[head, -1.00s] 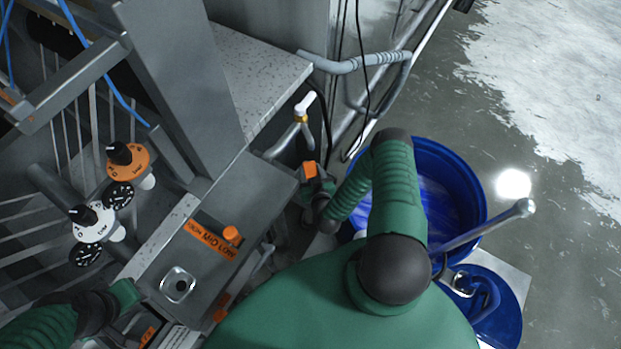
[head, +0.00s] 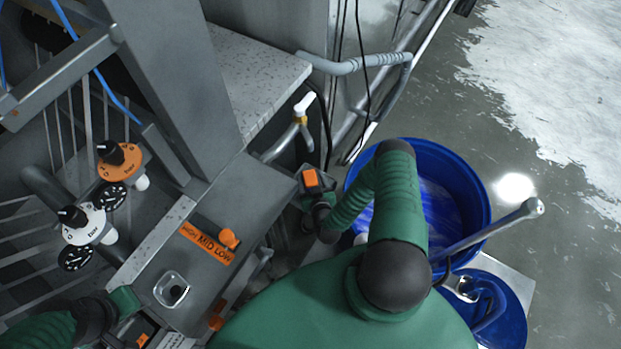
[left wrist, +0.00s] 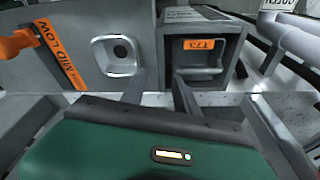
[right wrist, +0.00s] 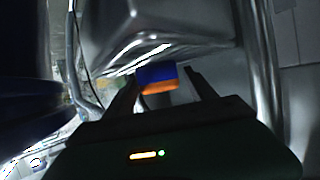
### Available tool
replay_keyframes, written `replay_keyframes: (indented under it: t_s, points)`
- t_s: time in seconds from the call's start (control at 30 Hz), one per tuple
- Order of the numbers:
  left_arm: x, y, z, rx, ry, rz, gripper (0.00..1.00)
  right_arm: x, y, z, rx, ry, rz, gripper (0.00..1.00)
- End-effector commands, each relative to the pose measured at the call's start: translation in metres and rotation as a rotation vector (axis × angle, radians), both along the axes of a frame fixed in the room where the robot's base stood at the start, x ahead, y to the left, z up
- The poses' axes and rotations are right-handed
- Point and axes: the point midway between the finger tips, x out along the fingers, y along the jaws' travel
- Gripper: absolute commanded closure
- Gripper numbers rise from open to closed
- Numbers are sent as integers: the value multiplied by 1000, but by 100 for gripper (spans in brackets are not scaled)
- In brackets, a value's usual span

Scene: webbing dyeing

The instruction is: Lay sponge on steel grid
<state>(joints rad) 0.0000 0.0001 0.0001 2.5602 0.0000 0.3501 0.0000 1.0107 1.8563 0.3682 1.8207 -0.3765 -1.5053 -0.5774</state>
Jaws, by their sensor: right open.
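A blue block with an orange layer, which looks like the sponge (right wrist: 157,78), shows between the fingers of my right gripper (right wrist: 160,84) in the right wrist view. The gripper is open, with gaps on both sides of the block. In the head view, an orange patch (head: 311,179) shows at the end of my right arm, beside the grey cabinet. My left gripper (left wrist: 158,88) is open and empty, facing a grey panel with a square recess. I cannot tell for sure which surface is the steel grid; thin metal bars (head: 33,206) show at the far left.
A blue barrel (head: 470,200) stands on the wet floor at right. An orange knob (head: 229,238) and dial valves (head: 119,160) are on the machine. A speckled ledge (head: 260,85) and a pipe with white tap (head: 304,104) lie beyond my right gripper.

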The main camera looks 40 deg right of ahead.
Motion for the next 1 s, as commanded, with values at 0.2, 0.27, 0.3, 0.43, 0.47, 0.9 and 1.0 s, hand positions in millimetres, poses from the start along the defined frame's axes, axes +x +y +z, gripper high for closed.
replay_keyframes:
  t_s: [0.2, 0.27, 0.3, 0.43, 0.47, 0.9, 1.0]
  points:
    - [0, 0, 36, 0, -1, 0, 64, -36, 21, 25, 1, 3, 2, 35]
    - [0, 0, 40, 0, -1, 0, 64, -44, 25, 27, 2, 2, 1, 35]
    - [0, 0, 42, 0, -1, 0, 64, -48, 28, 28, 3, 2, 1, 35]
    - [0, 0, 43, 0, 0, 0, 64, -55, 30, 28, 1, 1, 1, 35]
    - [0, 0, 43, 0, 0, 0, 64, -55, 30, 27, 1, 1, 1, 35]
    - [0, 0, 42, 0, 0, 0, 64, -54, 30, 27, 0, 0, 0, 35]
    - [0, 0, 42, 0, 0, 0, 64, -54, 30, 27, 0, 0, 0, 35]
